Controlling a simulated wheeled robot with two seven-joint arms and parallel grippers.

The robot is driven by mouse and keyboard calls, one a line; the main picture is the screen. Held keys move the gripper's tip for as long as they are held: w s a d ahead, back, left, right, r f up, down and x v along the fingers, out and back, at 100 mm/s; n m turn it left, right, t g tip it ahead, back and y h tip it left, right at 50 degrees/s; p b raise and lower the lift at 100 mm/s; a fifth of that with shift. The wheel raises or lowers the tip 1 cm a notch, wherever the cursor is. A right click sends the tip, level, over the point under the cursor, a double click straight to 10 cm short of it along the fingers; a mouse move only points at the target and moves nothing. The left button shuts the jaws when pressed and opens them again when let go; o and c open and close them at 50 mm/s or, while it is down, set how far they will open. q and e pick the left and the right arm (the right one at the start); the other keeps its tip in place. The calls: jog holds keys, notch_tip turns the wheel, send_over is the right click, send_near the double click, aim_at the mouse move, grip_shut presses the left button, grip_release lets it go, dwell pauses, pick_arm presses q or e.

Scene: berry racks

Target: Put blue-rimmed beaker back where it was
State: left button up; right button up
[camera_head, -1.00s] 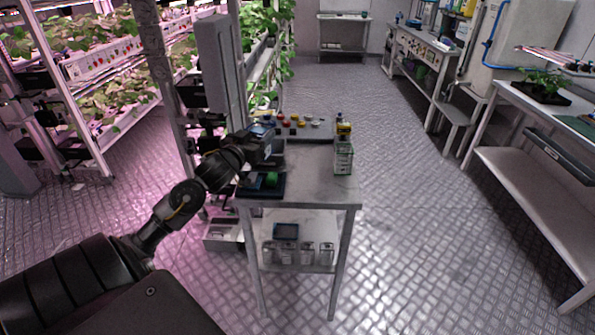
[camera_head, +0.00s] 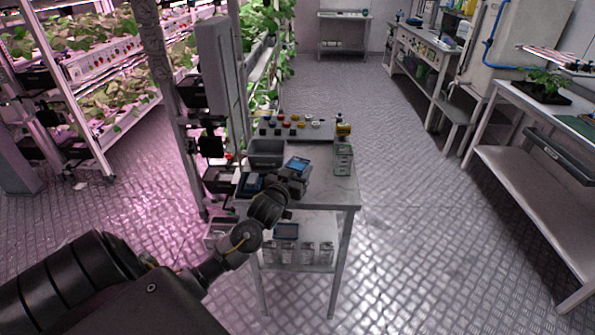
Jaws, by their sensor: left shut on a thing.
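A steel table (camera_head: 325,190) stands ahead of me. My left gripper (camera_head: 296,176) is over the table's near half, shut on the blue-rimmed beaker (camera_head: 298,165). The beaker's blue top shows just above the jaws, and its lower part is hidden by the gripper. I cannot tell whether its base touches anything. My right gripper is not in view.
A grey bin (camera_head: 265,147) stands left of the beaker. Several coloured small items line the back.

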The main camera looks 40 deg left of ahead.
pick_arm(q)
jog(key=shift+f, duration=0.5)
jog(key=o, duration=1)
jog(key=shift+f, duration=0.1)
jog(key=shift+s, duration=0.15)
jog(key=shift+b+v, duration=0.9)
jog(key=shift+v, duration=5)
